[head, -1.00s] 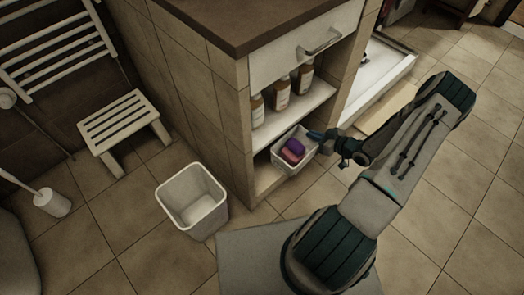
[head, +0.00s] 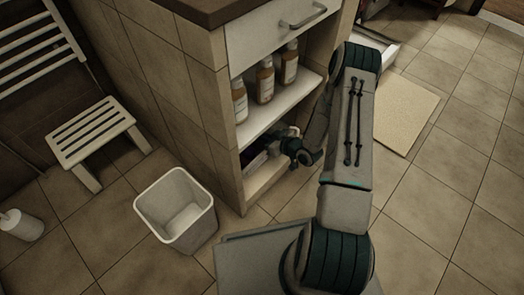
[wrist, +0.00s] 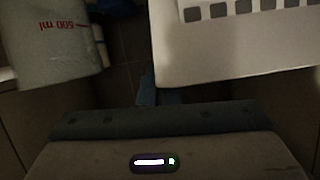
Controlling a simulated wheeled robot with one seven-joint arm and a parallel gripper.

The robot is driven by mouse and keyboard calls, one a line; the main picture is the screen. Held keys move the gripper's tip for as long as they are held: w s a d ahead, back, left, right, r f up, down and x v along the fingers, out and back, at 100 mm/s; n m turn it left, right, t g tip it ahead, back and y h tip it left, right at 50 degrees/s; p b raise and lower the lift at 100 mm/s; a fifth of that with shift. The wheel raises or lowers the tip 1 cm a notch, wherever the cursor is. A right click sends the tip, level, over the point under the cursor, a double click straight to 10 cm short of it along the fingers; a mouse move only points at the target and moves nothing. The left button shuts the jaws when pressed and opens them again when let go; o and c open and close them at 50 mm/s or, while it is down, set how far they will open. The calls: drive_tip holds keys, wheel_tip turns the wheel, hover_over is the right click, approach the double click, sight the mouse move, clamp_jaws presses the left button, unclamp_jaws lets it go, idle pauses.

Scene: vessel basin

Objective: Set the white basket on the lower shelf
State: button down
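The white basket shows only in part in the head view, inside the lower compartment of the cabinet and largely hidden behind my gripper and the cabinet's side. A dark purple item (head: 256,160) shows in it. In the wrist view the white basket (wrist: 225,55) fills the upper right, with a row of grey squares on its wall. My gripper (head: 283,146) reaches into the opening above the lower shelf (head: 262,180). Its blue fingertips (wrist: 150,90) are beside the basket's near corner; their gap is too dark to see. Whether the basket rests on the shelf is unclear.
A white container marked 500 ml (wrist: 52,45) stands left in the wrist view. Several brown bottles (head: 265,85) stand on the upper shelf (head: 280,108). A white bin (head: 178,208) stands on the floor beside the cabinet, near a slatted stool (head: 92,132). A beige mat (head: 405,112) lies right.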

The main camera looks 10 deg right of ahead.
wheel_tip(320, 180, down, 8)
drive_tip(key=b, duration=0.3)
drive_tip(key=shift+r, duration=0.2)
drive_tip(key=c, duration=2)
unclamp_jaws()
drive_tip(key=o, duration=0.4)
drive_tip(key=shift+c, duration=0.2)
